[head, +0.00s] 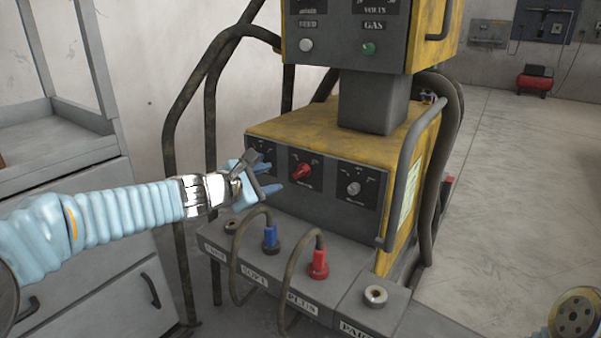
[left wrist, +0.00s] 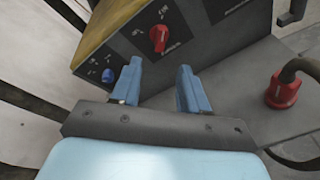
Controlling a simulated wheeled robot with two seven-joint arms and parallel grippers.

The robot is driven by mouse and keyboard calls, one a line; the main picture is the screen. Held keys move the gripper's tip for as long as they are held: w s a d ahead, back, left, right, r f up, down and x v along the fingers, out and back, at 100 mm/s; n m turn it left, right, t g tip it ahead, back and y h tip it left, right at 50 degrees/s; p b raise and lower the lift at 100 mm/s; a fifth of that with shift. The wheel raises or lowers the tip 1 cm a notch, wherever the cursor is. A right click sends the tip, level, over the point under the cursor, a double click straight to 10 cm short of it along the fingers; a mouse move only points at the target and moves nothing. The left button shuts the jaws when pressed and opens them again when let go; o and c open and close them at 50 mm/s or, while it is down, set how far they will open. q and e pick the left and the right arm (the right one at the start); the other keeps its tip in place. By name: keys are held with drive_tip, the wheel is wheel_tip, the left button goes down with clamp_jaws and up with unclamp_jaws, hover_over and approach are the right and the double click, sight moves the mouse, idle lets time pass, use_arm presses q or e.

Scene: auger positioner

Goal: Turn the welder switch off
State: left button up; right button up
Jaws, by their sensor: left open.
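The yellow and grey welder (head: 345,137) stands in the middle of the head view. Its front panel has a red rotary switch (head: 302,171) in the middle and a grey knob (head: 354,188) to the right. The red switch also shows in the left wrist view (left wrist: 159,39), beyond the fingers, with a blue knob (left wrist: 109,75) to its left. My left gripper (head: 268,173) is open in front of the panel's left part and hides much of it. In the left wrist view its two blue fingers (left wrist: 160,88) are apart, with nothing between them. The small dial lettering is unreadable.
A blue plug (head: 270,238) and a red plug (head: 319,262) with cables stick up from the lower ledge, below the panel. Dark bars and hoses flank the welder. A grey cabinet (head: 85,215) stands at left. Open floor (head: 500,200) lies to the right.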

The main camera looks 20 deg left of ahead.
sight(300, 172)
use_arm(q)
drive_tip(key=x, duration=1.2)
drive_tip(key=shift+f+b, duration=0.15)
drive_tip(key=shift+b, duration=0.15)
clamp_jaws()
